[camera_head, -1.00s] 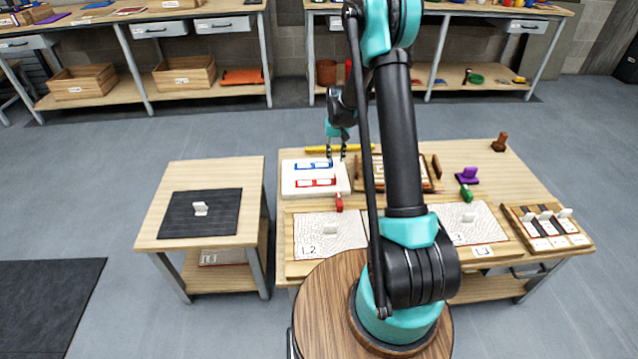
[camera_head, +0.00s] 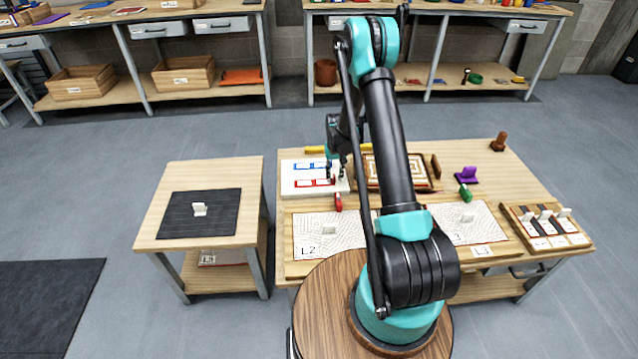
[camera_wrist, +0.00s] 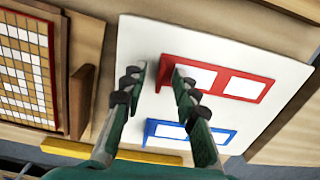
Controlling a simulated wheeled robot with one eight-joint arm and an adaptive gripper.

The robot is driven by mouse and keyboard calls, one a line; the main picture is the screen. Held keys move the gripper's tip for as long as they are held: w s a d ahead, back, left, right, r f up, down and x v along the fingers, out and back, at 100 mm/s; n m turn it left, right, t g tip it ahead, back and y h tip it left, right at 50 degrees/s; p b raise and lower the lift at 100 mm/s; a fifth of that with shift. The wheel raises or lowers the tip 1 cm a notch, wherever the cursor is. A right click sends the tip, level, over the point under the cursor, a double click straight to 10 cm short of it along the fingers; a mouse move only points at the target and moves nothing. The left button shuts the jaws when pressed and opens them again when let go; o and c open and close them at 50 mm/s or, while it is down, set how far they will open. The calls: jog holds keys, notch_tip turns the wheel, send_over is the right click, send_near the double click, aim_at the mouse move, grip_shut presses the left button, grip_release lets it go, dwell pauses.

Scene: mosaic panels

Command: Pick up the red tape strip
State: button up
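The red tape strip (camera_head: 310,184) lies on a white board (camera_head: 289,179), near its front edge. It also shows in the wrist view (camera_wrist: 225,85) as a red frame around white rectangles, with an upright tab at its left end. My gripper (camera_wrist: 157,77) is open, with its two fingers apart and nothing visibly held. In the wrist view the right finger overlaps the strip's left end, and the left finger is over bare board. In the head view my gripper (camera_head: 336,176) is over the board's right end. I cannot tell whether a finger touches the strip.
A blue tape strip (camera_wrist: 190,133) lies on the same board, parallel to the red one. A mosaic panel in a wooden frame (camera_head: 432,171) stands beside the board. A yellow bar (camera_wrist: 140,155) lies behind. A red-handled object (camera_head: 338,203) is in front of the board's right end.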

grip_shut()
dwell(0.4)
